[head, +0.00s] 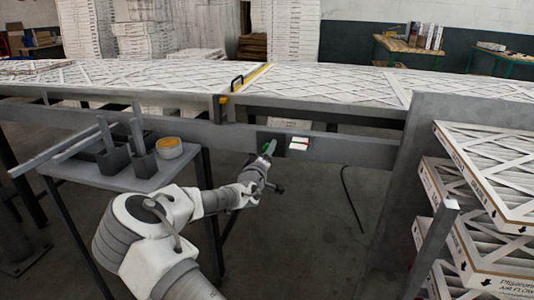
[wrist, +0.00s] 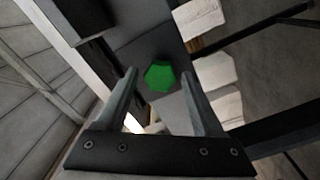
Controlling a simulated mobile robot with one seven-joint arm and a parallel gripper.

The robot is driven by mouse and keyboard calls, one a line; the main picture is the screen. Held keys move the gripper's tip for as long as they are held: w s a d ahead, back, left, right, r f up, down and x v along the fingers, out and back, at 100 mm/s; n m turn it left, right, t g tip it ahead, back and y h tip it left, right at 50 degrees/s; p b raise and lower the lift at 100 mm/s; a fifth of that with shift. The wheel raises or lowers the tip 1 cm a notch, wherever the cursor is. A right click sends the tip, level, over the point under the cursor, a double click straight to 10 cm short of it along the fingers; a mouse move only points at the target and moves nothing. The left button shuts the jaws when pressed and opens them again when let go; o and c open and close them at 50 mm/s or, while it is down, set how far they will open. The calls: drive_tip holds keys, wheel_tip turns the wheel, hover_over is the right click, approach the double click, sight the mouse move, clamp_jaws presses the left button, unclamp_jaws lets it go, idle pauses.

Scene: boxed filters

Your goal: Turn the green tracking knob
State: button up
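The green knob (wrist: 160,76) shows in the wrist view as a faceted disc on a dark grey panel. It appears between and just beyond the fingertips of my gripper (wrist: 159,73). The fingers stand apart on either side of it, and I cannot tell whether they touch it. In the head view my gripper (head: 270,148) is at the dark panel on the conveyor's front rail, and only a sliver of the green knob (head: 266,146) shows there, the rest hidden by my gripper.
A white card with a green and red mark (head: 299,143) is right of the knob on the rail (head: 345,150). Boxed filters (head: 480,220) are stacked right. A black cable (head: 352,200) hangs below the rail.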

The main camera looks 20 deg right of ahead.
drive_tip(key=shift+o, duration=0.7)
drive_tip(key=p+v, duration=0.3)
drive_tip(key=v, duration=1.4)
drive_tip(key=shift+s+a, duration=0.2)
drive_tip(key=shift+d, duration=0.1)
